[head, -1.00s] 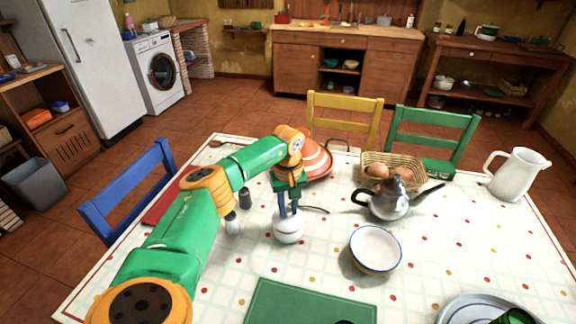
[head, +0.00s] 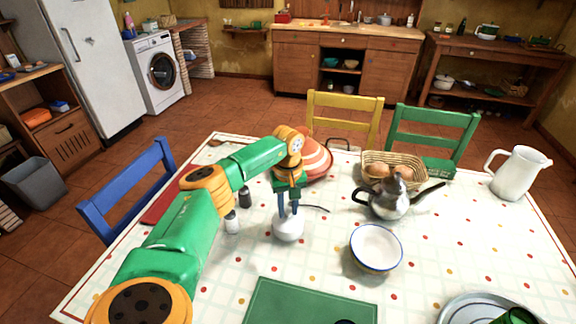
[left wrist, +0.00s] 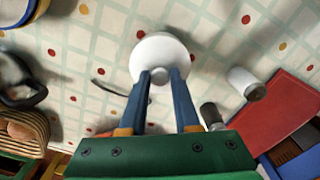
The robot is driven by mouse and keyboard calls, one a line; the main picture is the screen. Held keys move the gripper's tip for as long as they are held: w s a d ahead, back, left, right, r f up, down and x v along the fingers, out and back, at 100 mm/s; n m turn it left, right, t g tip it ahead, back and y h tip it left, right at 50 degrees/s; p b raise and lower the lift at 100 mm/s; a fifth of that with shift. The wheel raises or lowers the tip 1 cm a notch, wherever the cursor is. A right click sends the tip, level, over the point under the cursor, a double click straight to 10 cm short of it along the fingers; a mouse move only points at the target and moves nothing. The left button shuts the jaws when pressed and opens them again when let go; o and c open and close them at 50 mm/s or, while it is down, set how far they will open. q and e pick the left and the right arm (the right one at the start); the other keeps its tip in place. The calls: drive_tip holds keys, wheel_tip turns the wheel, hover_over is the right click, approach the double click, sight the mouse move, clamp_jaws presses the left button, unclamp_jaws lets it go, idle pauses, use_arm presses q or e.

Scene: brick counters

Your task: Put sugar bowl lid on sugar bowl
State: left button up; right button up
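The white round sugar bowl (head: 287,234) stands on the tablecloth near the middle of the table. The white sugar bowl lid (left wrist: 157,50) with its small knob is at the fingertips of my left gripper in the left wrist view. The lid sits at the bowl's top; any thin gap between them is too small to tell. My left gripper (head: 289,207) points down from above, its two blue fingers on either side of the knob, and looks shut on it. The left wrist view also shows this gripper (left wrist: 160,76). My right gripper is out of view.
A blue-rimmed white bowl (head: 375,248) stands to the right. A metal teapot (head: 393,200) and an egg basket (head: 417,164) are behind it. Two small shakers (head: 232,222) stand left of the sugar bowl. A green mat (head: 300,305) lies in front.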

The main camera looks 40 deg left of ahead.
use_arm(q)
drive_tip(key=o, duration=0.4)
wheel_tip(320, 180, up, 7)
drive_tip(key=shift+r+b, duration=0.1)
drive_tip(key=shift+b, duration=0.35)
idle(0.4)
